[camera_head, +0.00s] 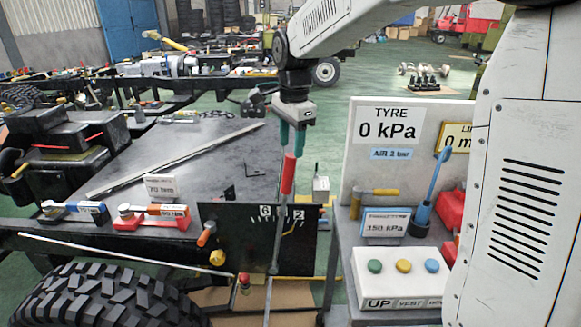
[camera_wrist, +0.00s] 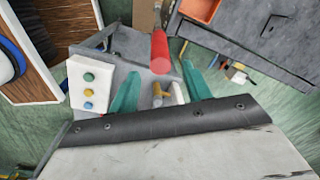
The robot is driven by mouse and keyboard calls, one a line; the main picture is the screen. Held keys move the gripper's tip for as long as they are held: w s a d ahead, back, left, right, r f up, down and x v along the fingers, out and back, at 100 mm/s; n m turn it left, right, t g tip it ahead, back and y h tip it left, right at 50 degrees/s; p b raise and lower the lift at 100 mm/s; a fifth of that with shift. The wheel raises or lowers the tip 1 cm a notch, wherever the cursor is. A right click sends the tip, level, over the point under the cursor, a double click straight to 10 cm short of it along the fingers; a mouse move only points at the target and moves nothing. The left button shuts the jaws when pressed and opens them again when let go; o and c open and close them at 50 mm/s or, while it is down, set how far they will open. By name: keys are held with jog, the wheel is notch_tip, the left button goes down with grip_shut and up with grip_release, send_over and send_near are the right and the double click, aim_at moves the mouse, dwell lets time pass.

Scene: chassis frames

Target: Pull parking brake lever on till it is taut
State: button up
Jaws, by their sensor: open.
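The parking brake lever has a red grip (camera_head: 288,174) on a thin grey rod (camera_head: 278,235). It stands nearly upright, its top leaning slightly right, in front of a black panel with a white-marked scale (camera_head: 240,235). My gripper (camera_head: 292,150) is open, with its teal fingers pointing down at the top of the red grip. In the wrist view, the red grip (camera_wrist: 160,50) shows between and just beyond the teal fingertips of my gripper (camera_wrist: 160,66). I cannot tell whether the fingers touch it. The rod is mostly hidden in the wrist view.
A white TYRE gauge board (camera_head: 385,165) stands right of the lever, above a bench with a button box (camera_head: 400,278) and a blue-handled tool (camera_head: 428,190). A dark table (camera_head: 215,155) with tools is left. A large tyre (camera_head: 105,297) is at lower left.

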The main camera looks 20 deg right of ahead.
aim_at(290, 167)
jog(key=f, duration=0.7)
jog(key=shift+w+f, duration=0.3)
jog(key=shift+f, duration=0.05)
